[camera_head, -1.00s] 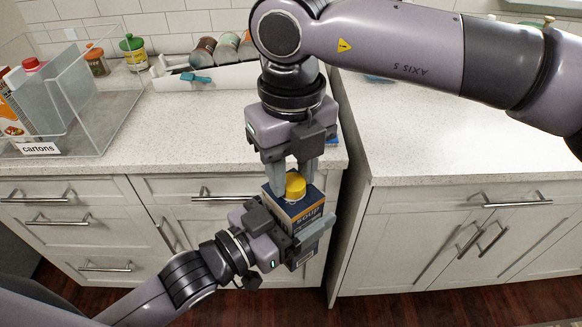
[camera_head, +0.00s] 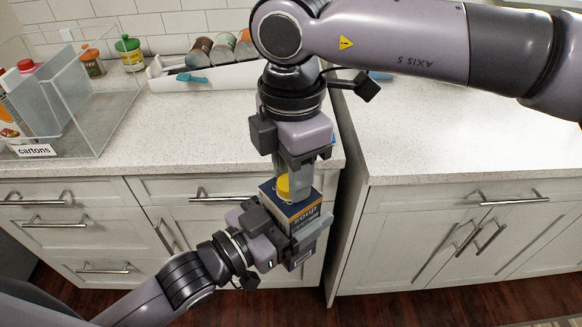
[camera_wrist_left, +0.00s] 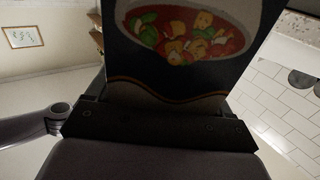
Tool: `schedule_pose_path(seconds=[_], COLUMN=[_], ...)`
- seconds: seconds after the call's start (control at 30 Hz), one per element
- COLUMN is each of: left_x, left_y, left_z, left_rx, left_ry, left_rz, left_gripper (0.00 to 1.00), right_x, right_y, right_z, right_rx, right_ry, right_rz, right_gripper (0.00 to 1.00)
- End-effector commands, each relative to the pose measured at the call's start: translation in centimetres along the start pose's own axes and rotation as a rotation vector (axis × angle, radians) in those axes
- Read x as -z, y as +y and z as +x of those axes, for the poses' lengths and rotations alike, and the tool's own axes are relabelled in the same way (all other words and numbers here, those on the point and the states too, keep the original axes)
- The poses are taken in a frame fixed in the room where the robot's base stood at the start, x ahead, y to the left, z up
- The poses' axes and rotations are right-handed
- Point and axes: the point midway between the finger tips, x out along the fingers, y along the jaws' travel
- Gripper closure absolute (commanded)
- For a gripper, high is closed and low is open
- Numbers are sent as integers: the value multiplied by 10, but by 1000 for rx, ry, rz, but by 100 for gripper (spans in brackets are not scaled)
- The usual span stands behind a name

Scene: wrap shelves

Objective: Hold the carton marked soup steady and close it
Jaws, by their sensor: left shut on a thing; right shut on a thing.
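The soup carton (camera_head: 303,222) is a dark blue box with an orange band and a yellow cap (camera_head: 284,187) on its top. My left gripper (camera_head: 292,232) is shut around the carton's sides and holds it in the air in front of the counter. The left wrist view shows the carton's front (camera_wrist_left: 185,45) with a picture of a bowl of vegetable soup. My right gripper (camera_head: 293,186) comes down from above and is shut on the yellow cap. Its fingers hide part of the cap, so the cap's seating cannot be seen.
A clear bin labelled cartons (camera_head: 38,150) stands on the left counter with cartons in it. A white tray (camera_head: 215,82) with several cans is at the back. Jars (camera_head: 130,52) stand behind the bin. The right counter (camera_head: 430,135) is mostly clear.

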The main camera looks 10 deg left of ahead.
Motion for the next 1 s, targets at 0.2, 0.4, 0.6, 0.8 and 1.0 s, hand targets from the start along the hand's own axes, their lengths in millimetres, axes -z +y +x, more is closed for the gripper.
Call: schedule_pose_path(seconds=[0.2,0.4,0.6,0.8,1.0], left_x=[2,2,2,3,3], left_y=[1,1,0,0,0], left_z=[0,0,0,0,0], left_rx=[-2,-2,-1,-1,-1], left_ry=[5,5,7,7,8], left_rz=[1,1,1,1,1], left_gripper=[100,100,100,100,100], right_x=[-1,-2,-1,0,0], right_y=[0,0,0,0,1], right_z=[-1,-1,-1,-7,-41], right_rx=[-5,-5,-2,-3,-7], right_ry=[-2,-2,-1,-1,-1], right_rz=[246,241,238,237,239], right_gripper=[92,38,34,34,34])
